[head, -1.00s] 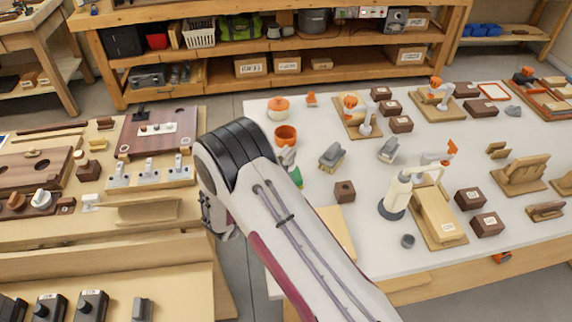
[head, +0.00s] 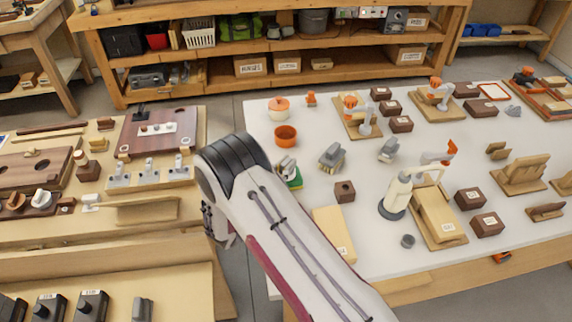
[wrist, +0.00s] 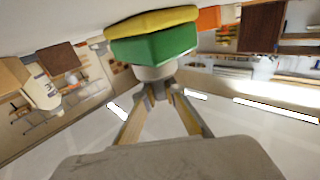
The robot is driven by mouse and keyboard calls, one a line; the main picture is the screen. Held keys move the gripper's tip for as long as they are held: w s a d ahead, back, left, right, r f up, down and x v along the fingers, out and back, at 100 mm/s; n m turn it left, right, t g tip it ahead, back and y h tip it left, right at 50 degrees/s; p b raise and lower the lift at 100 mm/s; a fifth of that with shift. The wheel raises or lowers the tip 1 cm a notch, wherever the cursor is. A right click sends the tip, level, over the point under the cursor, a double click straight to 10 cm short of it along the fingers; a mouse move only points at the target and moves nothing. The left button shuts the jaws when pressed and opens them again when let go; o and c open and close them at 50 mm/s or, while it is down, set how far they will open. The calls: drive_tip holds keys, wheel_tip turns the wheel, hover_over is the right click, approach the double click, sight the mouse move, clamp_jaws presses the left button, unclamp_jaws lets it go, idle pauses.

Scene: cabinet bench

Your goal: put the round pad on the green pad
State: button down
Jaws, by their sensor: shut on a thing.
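The green pad (head: 295,183) stands on the white table just right of my arm, partly hidden by it. In the wrist view, which is upside down, the green pad (wrist: 150,45) is a block with a yellow layer on its table side. My gripper (wrist: 160,92) is shut on the round pad (wrist: 155,72), a small pale disc. The round pad is right at the green pad's upper face; I cannot tell whether they touch. In the head view my gripper (head: 287,171) is mostly hidden behind my arm, and the round pad cannot be made out.
An orange pot (head: 286,136) stands behind the green pad. A grey-topped block (head: 332,157) and a brown block with a hole (head: 345,191) stand to the right. A pale board (head: 333,233) lies in front, beside my arm.

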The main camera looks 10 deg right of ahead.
drive_tip(key=shift+f, duration=0.1)
drive_tip(key=c, duration=2.1)
unclamp_jaws()
drive_tip(key=shift+s+a, duration=0.15)
drive_tip(key=v, duration=1.1)
drive_tip(key=shift+s+a, duration=0.15)
drive_tip(key=shift+s, duration=0.1)
